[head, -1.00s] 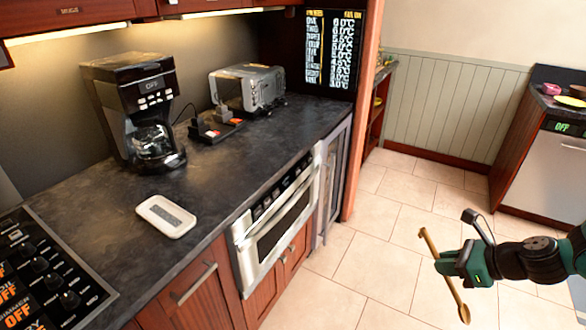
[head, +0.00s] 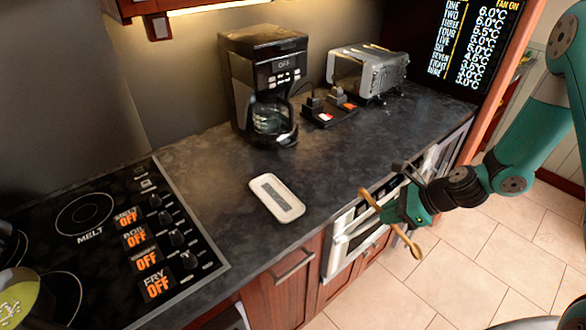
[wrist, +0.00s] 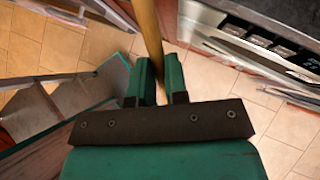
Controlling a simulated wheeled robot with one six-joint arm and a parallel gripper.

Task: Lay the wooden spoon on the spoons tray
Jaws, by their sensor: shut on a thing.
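The wooden spoon (head: 405,240) is held by its handle in my green gripper (head: 388,211), in front of the counter's edge at the right of the head view. Its bowl hangs down to the right and its handle end points up to the left. In the wrist view my gripper (wrist: 160,82) is shut on the spoon handle (wrist: 148,30); the bowl is out of that view. The spoons tray (head: 262,183), a white rounded tray with a grey label area, lies on the dark counter, left of my gripper and apart from it. No spoon lies on it.
A coffee maker (head: 265,85) and a toaster (head: 366,72) stand at the back of the counter. A dark rack with small items (head: 330,108) sits between them. The stove (head: 110,235) with a pan (head: 22,300) is at left. Counter around the tray is clear.

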